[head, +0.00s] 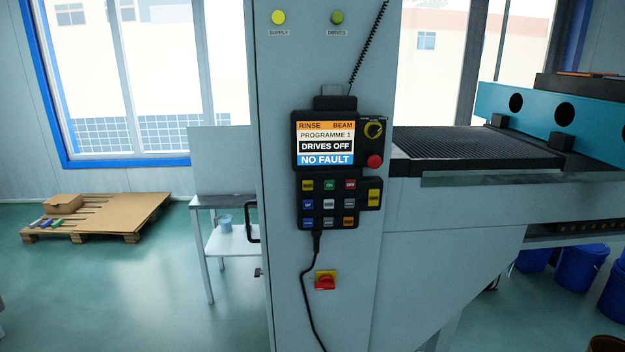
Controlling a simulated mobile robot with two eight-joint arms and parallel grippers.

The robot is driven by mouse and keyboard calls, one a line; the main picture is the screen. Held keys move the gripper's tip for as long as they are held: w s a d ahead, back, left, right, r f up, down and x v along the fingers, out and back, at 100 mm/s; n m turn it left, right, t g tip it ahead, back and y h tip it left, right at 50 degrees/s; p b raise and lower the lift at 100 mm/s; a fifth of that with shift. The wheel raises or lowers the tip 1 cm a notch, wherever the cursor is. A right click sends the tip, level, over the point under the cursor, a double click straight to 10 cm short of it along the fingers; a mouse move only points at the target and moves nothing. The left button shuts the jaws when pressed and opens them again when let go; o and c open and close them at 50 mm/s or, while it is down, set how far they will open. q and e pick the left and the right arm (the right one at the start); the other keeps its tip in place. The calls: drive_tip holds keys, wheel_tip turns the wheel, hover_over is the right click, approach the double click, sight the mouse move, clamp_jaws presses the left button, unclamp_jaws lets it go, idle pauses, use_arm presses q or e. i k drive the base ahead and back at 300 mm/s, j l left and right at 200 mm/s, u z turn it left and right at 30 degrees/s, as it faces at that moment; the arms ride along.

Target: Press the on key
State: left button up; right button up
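The black control pendant (325,170) hangs upright on the grey cabinet column in the middle of the head view. Its screen (326,144) reads RINSE, BEAM, PROGRAMME 1, DRIVES OFF, NO FAULT. Below the screen is a keypad of small coloured keys in three columns. The green key (329,185) in the top row's middle seems to be labelled ON. A red key (350,185) is right of it and a yellow key (308,186) left of it. Neither of my grippers is in view.
A red mushroom button (375,161), a rotary selector (373,130) and a larger yellow key (374,196) sit on the pendant's right side. A red-yellow switch (325,281) is lower on the grey cabinet (354,250). The space before the pendant looks clear.

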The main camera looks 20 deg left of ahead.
sight(329, 185)
drive_tip(key=i+j, duration=0.15)
drive_tip(key=j, duration=0.25)
drive_tip(key=i+j, duration=0.1)
drive_tip(key=j, duration=0.3)
drive_tip(key=i+j, duration=0.15)
drive_tip(key=j, duration=0.25)
